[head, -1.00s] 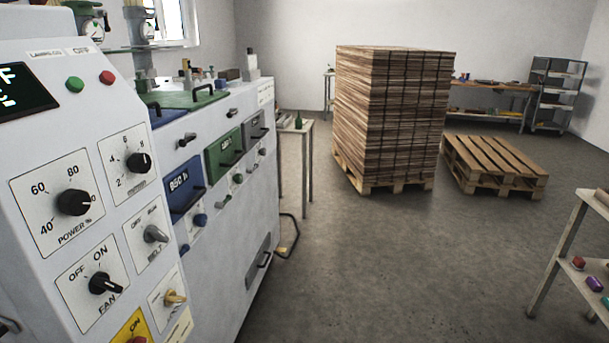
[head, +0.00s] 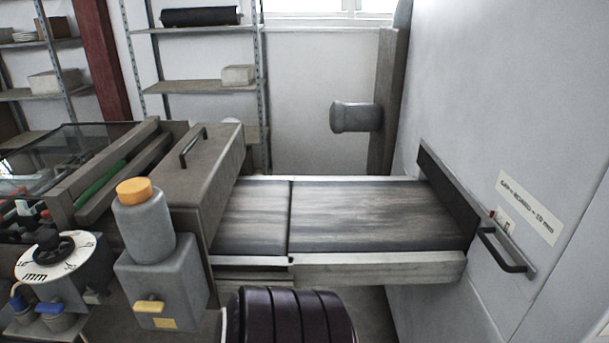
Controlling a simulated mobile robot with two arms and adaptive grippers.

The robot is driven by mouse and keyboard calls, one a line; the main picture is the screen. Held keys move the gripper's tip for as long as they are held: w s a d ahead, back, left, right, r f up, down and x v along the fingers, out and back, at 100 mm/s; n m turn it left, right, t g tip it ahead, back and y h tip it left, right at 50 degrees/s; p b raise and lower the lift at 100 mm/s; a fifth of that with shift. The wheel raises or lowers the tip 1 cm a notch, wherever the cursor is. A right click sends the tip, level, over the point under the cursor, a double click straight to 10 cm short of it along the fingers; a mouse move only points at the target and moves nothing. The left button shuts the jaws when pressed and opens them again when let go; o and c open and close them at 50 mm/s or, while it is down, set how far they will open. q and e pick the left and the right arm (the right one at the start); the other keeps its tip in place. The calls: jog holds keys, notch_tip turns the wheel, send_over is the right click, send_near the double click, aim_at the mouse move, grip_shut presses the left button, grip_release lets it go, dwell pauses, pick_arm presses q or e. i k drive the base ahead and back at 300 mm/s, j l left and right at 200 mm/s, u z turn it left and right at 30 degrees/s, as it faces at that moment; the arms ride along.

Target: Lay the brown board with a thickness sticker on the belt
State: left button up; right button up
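The belt (head: 375,213) lies across the middle of the head view, a grey, streaked surface with a dark cross line left of its middle. It runs between a grey-brown housing with a handle on the left and a dark upright plate at the right wall. No brown board with a thickness sticker can be made out on it or elsewhere. Neither of my grippers shows in the view.
The handled housing (head: 205,175) and a grey unit with an orange cap (head: 145,225) stand left of the belt. A round mm dial (head: 60,258) is at far left. A dark ribbed cylinder (head: 290,318) is in front. A labelled panel (head: 527,207) closes the right side.

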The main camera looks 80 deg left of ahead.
aim_at(362, 204)
jog(key=u, duration=1.65)
